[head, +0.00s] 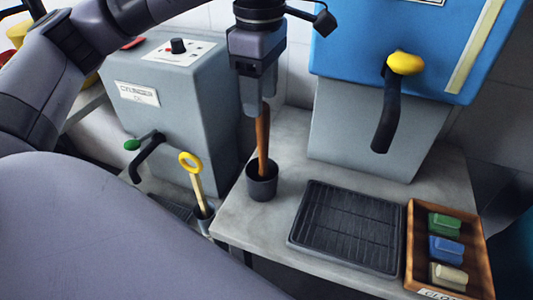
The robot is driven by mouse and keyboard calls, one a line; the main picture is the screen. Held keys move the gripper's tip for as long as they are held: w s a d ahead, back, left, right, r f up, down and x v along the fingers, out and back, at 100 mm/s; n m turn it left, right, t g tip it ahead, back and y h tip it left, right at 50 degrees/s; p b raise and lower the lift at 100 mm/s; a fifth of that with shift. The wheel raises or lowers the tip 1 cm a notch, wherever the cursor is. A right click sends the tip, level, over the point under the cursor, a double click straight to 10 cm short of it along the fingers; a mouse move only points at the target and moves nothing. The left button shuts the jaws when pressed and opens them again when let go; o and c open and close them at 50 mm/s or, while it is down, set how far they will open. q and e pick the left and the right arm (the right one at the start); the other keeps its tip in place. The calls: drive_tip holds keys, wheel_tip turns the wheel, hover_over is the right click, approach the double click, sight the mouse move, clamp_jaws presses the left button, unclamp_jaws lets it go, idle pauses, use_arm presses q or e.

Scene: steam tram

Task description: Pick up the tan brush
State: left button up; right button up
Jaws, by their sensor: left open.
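A tan-brown handle (263,140), which looks like the tan brush, stands nearly upright in a small dark cup (262,190) on the grey counter. Its lower end is hidden inside the cup. My left gripper (257,104) points down from above with its jaws open, around or right beside the top of the handle. I cannot tell whether the fingers touch it. My right gripper is not in view.
A blue-and-grey machine (360,120) with a dark lever stands behind. A grey box (185,120) is at left, near a yellow-handled tool (197,185). A black ribbed tray (345,225) and a wooden tray (417,245) of green, blue and beige blocks lie right.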

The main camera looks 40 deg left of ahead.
sight(263, 123)
use_arm(q)
wheel_tip(263, 123, down, 5)
drive_tip(key=shift+f, duration=0.1)
clamp_jaws()
drive_tip(key=shift+w, duration=0.1)
